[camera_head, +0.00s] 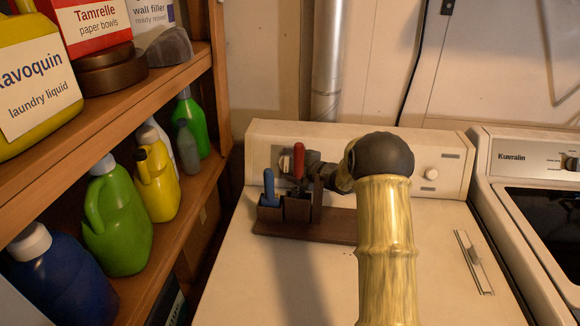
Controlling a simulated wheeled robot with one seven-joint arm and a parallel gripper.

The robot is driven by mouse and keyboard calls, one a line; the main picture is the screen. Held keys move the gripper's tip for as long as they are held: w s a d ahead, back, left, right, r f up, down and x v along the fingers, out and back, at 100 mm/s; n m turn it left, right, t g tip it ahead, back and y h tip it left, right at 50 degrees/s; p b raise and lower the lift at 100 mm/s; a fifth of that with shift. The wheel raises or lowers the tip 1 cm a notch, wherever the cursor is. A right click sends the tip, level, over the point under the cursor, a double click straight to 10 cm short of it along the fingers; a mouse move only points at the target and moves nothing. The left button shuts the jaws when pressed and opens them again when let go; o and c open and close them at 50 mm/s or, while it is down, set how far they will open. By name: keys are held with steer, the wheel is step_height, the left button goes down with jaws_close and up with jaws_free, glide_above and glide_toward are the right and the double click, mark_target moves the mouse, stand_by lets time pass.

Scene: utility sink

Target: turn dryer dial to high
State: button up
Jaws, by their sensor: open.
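The cream dryer (375,222) stands in the middle, with a raised control panel (262,138) along its back. A pale round dial (285,163) sits at the panel's left, partly hidden by my gripper and a red handle. A second pale knob (431,174) sits at the panel's right. My dark gripper (301,162) points left at the panel, beside the left dial. It is open; I cannot tell whether its fingers touch or straddle the dial. The dial's marks are too small to read.
A brown wooden holder (338,228) with a red-handled tool (299,158) and a blue-handled tool (269,186) stands just in front of my gripper. Shelves (150,97) with several bottles fill the left. A Kuvralin appliance (500,190) stands right. The dryer's front top is mostly clear.

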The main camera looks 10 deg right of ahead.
mark_target(288, 157)
steer(key=shift+o, duration=1.3)
steer(key=r, duration=0.2)
steer(key=w+r, duration=0.1)
steer(key=r, duration=0.5)
steer(key=shift+w+a+r, duration=0.1)
steer(key=shift+w+r, duration=0.1)
steer(key=shift+w, duration=0.05)
steer(key=shift+r, duration=0.65)
steer(key=shift+m+g, duration=0.3)
steer(key=shift+g, duration=0.2)
steer(key=f, duration=0.5)
steer(key=shift+s+f, duration=0.35)
steer(key=shift+s+r, duration=0.35)
steer(key=shift+s, duration=0.05)
steer(key=shift+c, duration=0.3)
steer(key=shift+o, duration=0.3)
steer(key=shift+s+d+r, duration=0.1)
steer(key=shift+s+d, duration=0.1)
steer(key=shift+s, duration=0.1)
steer(key=shift+s+d, duration=0.1)
steer(key=shift+d, duration=0.05)
steer(key=shift+c, duration=1.3)
steer(key=f+p+v, duration=0.1)
steer(key=v, duration=1.8)
steer(key=shift+s+f+h, duration=0.25)
steer(key=shift+s+h, duration=0.05)
steer(key=shift+s, duration=0.15)
